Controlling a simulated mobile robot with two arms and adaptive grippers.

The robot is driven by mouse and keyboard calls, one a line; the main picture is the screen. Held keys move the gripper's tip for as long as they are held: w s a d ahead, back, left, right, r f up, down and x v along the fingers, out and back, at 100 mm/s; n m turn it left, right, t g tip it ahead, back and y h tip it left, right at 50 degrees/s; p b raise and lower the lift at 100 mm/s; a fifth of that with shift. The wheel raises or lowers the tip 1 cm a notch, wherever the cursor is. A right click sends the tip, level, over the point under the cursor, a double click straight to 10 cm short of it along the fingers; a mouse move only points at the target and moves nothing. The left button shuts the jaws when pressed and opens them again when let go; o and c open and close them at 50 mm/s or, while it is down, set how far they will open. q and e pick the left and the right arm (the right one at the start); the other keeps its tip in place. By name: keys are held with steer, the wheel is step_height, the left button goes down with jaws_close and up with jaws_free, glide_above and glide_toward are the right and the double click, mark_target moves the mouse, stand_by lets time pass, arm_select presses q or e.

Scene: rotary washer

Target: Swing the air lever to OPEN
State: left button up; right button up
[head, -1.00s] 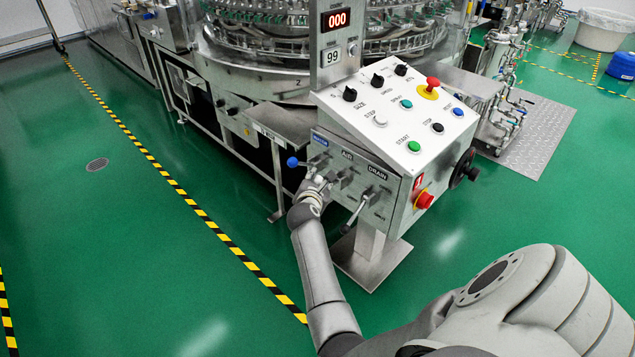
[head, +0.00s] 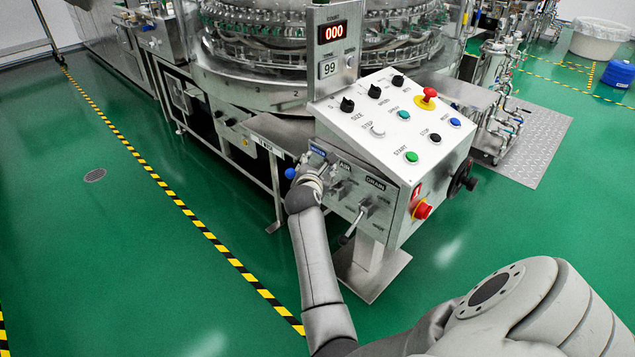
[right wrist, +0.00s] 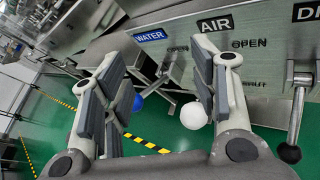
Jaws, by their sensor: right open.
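The air lever's white ball knob (right wrist: 193,116) hangs below the AIR label (right wrist: 215,24) in the right wrist view. OPEN is printed to the right of the lever, with a second, partly hidden word below it. My right gripper (right wrist: 160,62) is open, its fingers pointing at the panel. The white knob shows between the fingers, close beside the right-hand finger, which hides part of the lever; contact cannot be told. In the head view my right gripper (head: 316,172) is at the panel's left part and covers the air knob. My left gripper is not in view.
The blue-knobbed water lever (right wrist: 137,102) is left of the air lever, near the left-hand finger. The drain lever's dark knob (right wrist: 290,152) hangs to the right. Above is the sloped button panel (head: 400,120) with a red stop button (head: 428,97). Green floor lies open at left.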

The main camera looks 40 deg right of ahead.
steer(key=shift+d+r, duration=0.1)
steer(key=shift+r, duration=1.25)
